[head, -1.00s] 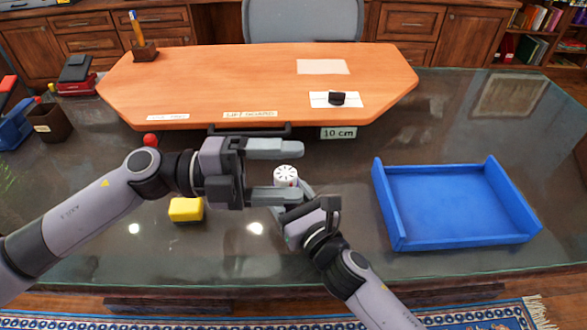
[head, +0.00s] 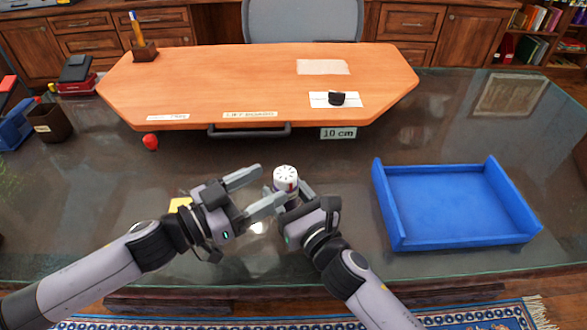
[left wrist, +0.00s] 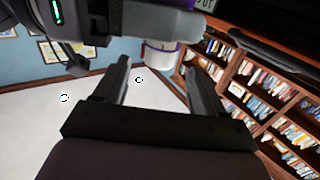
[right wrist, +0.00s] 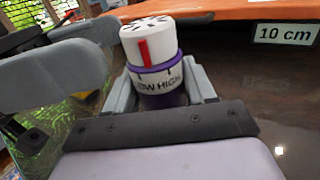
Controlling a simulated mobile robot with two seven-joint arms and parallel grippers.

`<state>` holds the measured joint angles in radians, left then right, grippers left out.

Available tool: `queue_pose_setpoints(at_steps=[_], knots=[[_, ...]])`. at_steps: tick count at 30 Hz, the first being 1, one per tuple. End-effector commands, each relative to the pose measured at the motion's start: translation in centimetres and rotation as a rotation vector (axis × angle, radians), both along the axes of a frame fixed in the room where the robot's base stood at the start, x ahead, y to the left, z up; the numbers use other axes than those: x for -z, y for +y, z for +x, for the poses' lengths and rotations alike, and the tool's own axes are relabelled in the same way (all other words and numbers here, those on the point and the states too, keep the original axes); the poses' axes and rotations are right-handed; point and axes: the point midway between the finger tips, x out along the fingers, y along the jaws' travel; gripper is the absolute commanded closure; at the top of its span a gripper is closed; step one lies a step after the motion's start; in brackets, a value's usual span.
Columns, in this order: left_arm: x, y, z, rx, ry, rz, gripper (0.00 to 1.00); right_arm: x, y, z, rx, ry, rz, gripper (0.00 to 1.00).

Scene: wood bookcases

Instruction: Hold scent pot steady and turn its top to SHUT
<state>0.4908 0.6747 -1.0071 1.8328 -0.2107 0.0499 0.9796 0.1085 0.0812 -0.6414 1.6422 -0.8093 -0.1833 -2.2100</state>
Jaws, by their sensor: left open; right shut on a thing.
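The scent pot (head: 285,178) stands upright on the dark glass desk, with a white slotted top (right wrist: 148,42) and a purple body. The top carries a red mark, and a band below it reads "LOW HIGH" in the right wrist view; I see no SHUT word. My right gripper (head: 289,197) is shut on the pot's lower body. My left gripper (head: 262,188) is open and empty just left of the pot, its fingers pointing up and right. In the left wrist view the pot (left wrist: 160,55) shows beyond the fingers, partly covered.
A blue tray (head: 455,245) lies to the right. A wooden lift board (head: 250,85) with a dark handle is behind, with a "10 cm" label (head: 338,133). A yellow block (head: 179,204) is mostly hidden behind my left gripper. A red ball (head: 150,142) lies farther left.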

Motion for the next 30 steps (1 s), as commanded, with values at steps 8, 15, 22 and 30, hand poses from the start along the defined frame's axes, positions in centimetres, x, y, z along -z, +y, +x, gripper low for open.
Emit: queue_pose_setpoints(at_steps=[8,15,22,30], knots=[[-0.1,-4.1,2.8,0.002,-0.004,0.000,0.30,0.0,0.0,0.0,0.000,0.001,0.000,0.83],[-0.1,-5.8,3.9,0.002,-0.004,0.001,0.30,0.0,0.0,0.0,0.000,0.001,0.000,0.83],[-0.1,-6.1,4.1,0.002,-0.004,0.001,0.30,0.0,0.0,0.0,0.001,0.001,0.000,0.83],[0.0,-6.1,4.1,0.002,-0.004,0.001,0.79,0.0,0.0,0.0,0.001,0.001,0.000,0.83]])
